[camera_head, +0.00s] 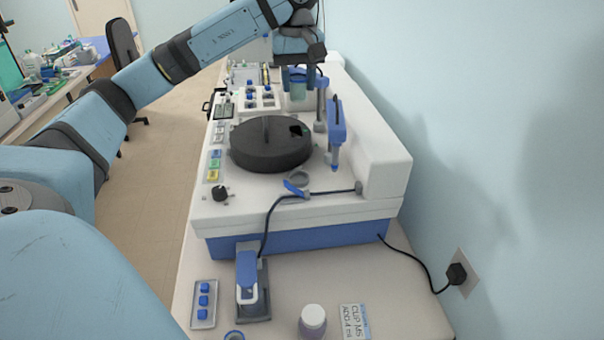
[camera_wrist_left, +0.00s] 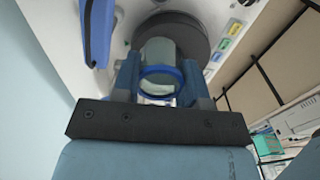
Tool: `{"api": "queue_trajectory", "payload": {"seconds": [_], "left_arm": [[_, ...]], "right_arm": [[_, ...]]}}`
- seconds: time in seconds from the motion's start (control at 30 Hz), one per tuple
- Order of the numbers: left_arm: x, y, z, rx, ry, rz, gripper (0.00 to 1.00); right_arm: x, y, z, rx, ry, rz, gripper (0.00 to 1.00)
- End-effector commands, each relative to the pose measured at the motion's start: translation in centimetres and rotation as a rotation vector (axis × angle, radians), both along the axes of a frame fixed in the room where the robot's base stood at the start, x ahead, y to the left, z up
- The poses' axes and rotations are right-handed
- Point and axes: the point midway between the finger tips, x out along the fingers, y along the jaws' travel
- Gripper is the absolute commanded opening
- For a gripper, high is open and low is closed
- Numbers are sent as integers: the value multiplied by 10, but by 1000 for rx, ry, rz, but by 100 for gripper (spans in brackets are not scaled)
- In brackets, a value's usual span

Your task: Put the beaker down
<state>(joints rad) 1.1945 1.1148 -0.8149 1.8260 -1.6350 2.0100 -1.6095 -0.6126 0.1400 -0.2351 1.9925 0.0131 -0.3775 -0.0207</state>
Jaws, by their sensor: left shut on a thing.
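My left gripper (camera_head: 297,76) points down over the far end of the white staining machine (camera_head: 385,165). It is shut on the beaker (camera_head: 298,93), a clear bluish vessel that hangs upright between the fingers. In the left wrist view the beaker (camera_wrist_left: 160,52) shows its blue rim between the two blue fingers of the gripper (camera_wrist_left: 160,76). The dark round carousel (camera_wrist_left: 176,27) lies beyond it there. I cannot tell whether the beaker's base touches the machine top. My right gripper is not in view.
The carousel (camera_head: 270,148) and an upright blue dispenser arm (camera_head: 336,125) stand nearer than the beaker. A blue-and-white device (camera_head: 248,278), a slide tray (camera_head: 204,315), a capped bottle (camera_head: 313,320) and a label card (camera_head: 354,321) occupy the front bench. A wall runs along the right.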

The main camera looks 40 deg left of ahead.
Motion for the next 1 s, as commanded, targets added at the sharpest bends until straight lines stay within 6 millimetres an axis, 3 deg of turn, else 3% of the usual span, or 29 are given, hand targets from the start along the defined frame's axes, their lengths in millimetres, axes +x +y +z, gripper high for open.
{"api": "queue_trajectory", "payload": {"seconds": [0.17,0.3,0.6,1.0], "left_arm": [[-1,0,-25,-1,6,0,17],[-2,0,-58,0,9,1,17],[-2,0,-130,0,6,2,17],[-2,0,-172,0,5,0,17]], "right_arm": [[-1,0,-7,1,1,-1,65],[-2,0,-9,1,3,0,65],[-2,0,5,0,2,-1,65],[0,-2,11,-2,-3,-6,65]]}}
